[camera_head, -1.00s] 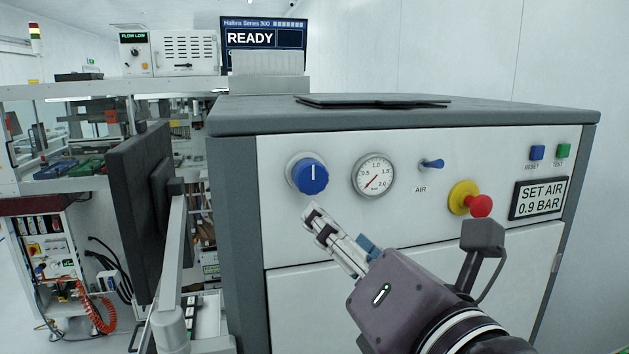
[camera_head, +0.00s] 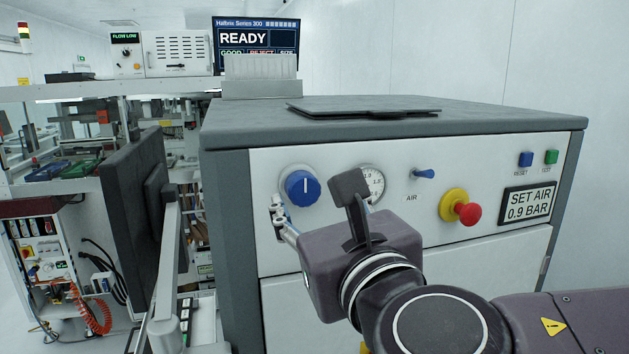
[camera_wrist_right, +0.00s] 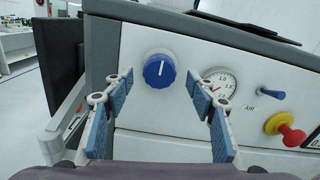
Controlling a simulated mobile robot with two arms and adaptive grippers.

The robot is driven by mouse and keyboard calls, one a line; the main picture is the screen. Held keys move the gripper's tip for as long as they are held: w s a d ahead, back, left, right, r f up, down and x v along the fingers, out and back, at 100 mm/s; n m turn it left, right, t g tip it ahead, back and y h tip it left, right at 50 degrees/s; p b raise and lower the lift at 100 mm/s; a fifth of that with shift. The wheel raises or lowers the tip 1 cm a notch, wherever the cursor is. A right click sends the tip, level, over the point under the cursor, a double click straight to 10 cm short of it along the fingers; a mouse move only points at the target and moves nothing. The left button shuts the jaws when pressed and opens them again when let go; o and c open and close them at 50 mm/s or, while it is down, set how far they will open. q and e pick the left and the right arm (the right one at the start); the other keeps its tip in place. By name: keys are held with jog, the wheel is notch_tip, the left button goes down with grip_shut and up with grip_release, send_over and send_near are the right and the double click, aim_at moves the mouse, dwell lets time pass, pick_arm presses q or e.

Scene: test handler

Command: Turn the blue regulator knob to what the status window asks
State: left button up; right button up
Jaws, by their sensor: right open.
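The blue regulator knob (camera_head: 302,188) is on the machine's white front panel, its white mark pointing about straight up. It also shows in the right wrist view (camera_wrist_right: 160,70), ahead of and between the fingers. The pressure gauge (camera_head: 374,184) is right of it, partly hidden by my wrist in the head view; its needle shows in the wrist view (camera_wrist_right: 219,84), pointing lower left. The status window (camera_head: 530,204) reads "SET AIR 0.9 BAR". My right gripper (camera_head: 280,215) is open and empty, just below and left of the knob, apart from it. My left gripper is out of view.
A blue AIR toggle (camera_head: 424,174) and a red stop button with yellow collar (camera_head: 466,211) are right of the gauge. Blue RESET (camera_head: 526,158) and green TEST (camera_head: 551,157) buttons sit above the window. A dark monitor (camera_head: 137,230) on an arm stands at left.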

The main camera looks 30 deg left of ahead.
aim_at(303, 189)
jog(key=shift+p+x, duration=0.45)
jog(key=shift+x, duration=0.95)
jog(key=shift+c, duration=0.7)
jog(key=c, duration=1)
